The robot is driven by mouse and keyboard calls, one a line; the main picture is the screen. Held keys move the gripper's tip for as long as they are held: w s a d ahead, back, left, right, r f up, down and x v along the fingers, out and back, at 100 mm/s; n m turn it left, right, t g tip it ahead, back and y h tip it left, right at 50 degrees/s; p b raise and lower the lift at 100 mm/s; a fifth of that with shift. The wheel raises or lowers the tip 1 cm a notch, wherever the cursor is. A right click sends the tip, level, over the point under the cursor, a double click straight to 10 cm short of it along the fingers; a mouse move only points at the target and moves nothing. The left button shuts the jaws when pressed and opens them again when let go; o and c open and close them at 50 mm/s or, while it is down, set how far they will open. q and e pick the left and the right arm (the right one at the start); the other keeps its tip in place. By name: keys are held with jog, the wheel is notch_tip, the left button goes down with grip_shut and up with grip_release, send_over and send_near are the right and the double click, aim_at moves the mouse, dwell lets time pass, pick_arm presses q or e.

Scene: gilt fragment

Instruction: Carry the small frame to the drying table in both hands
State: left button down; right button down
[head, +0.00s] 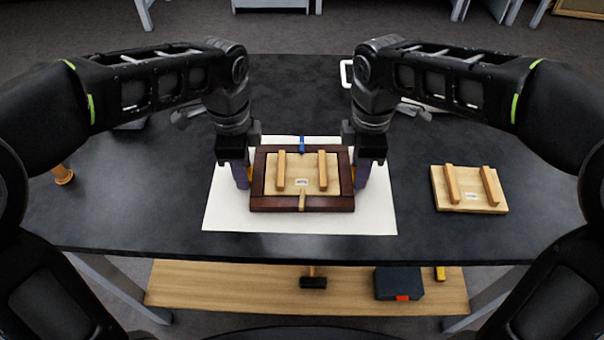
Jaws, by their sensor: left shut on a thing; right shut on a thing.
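The small frame (301,203) is dark reddish-brown with a pale wooden panel (302,171) inside that bears two upright-running wooden bars and a small label. It is over a white sheet (240,212) on the dark table (120,215); I cannot tell whether it touches the sheet. My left gripper (242,176) is shut on the frame's left side. My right gripper (362,174) is shut on its right side. The fingertips are partly hidden by the gripper bodies and the frame. I cannot tell which table is the drying table.
A second pale panel with two bars (468,189) lies on the table at right. A wooden cylinder (62,174) is at the left. A lower shelf (220,285) holds a hammer (313,279) and a dark box (399,283). Light furniture legs show at the back.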

dwell(0.4)
